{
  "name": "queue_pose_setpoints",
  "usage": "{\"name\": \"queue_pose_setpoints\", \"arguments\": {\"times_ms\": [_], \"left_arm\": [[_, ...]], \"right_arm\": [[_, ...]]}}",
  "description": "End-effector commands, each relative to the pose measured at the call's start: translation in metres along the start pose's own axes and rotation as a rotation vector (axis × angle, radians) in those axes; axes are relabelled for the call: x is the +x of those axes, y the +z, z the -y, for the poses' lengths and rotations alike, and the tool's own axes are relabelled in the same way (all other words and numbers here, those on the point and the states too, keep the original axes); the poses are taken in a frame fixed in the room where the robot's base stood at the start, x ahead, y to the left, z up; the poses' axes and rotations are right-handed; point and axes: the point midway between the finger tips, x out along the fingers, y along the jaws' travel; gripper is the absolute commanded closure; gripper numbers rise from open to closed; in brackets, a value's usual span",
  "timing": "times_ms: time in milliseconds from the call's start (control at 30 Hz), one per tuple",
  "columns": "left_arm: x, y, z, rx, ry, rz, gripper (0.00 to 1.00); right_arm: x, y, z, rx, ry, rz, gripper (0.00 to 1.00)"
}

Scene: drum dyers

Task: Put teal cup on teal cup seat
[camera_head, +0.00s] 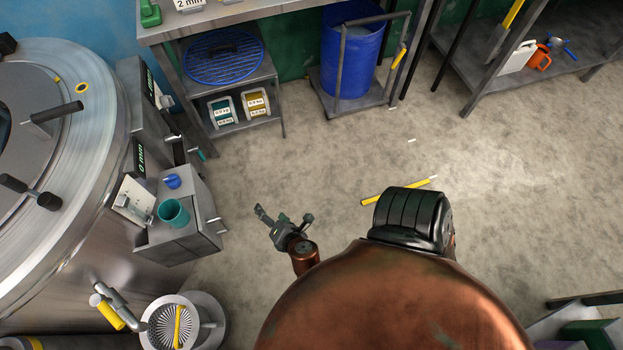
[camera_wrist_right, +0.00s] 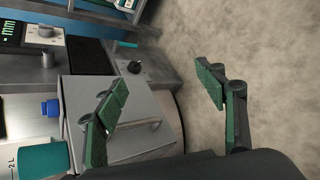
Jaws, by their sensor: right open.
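The teal cup (camera_head: 173,213) stands on top of a grey metal box (camera_head: 180,243) beside the big steel drum. In the right wrist view the teal cup (camera_wrist_right: 45,160) is at the lower left, partly cut off by the frame edge. My right gripper (camera_head: 283,214) is open and empty, to the right of the box and apart from the cup. Its green-padded fingers (camera_wrist_right: 165,90) are spread in the right wrist view, with the box behind the left finger. I cannot pick out the teal cup seat. My left gripper is not in view.
A blue cap or knob (camera_head: 172,181) and a white panel (camera_head: 134,201) are close to the cup. The steel drum (camera_head: 95,225) is at left. A round strainer (camera_head: 172,326) is below the box. A blue barrel (camera_head: 350,60) stands at the back. Open floor (camera_head: 300,165) lies right of the box.

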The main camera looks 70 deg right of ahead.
Motion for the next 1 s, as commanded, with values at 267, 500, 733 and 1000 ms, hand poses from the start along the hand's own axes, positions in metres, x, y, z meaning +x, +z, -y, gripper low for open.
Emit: {"name": "queue_pose_setpoints", "arguments": {"times_ms": [267, 500, 733, 1000], "left_arm": [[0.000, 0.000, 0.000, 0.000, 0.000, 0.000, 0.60], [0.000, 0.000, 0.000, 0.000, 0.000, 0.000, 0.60], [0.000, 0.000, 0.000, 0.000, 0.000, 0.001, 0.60], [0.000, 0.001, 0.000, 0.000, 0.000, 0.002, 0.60]], "right_arm": [[-0.076, 0.006, 0.203, 0.953, -0.730, 0.027, 0.36], [-0.142, -0.013, 0.254, 1.311, -1.057, 0.121, 0.36], [-0.150, -0.016, 0.257, 1.349, -1.095, 0.132, 0.36], [-0.149, -0.016, 0.257, 1.346, -1.092, 0.131, 0.36]]}}
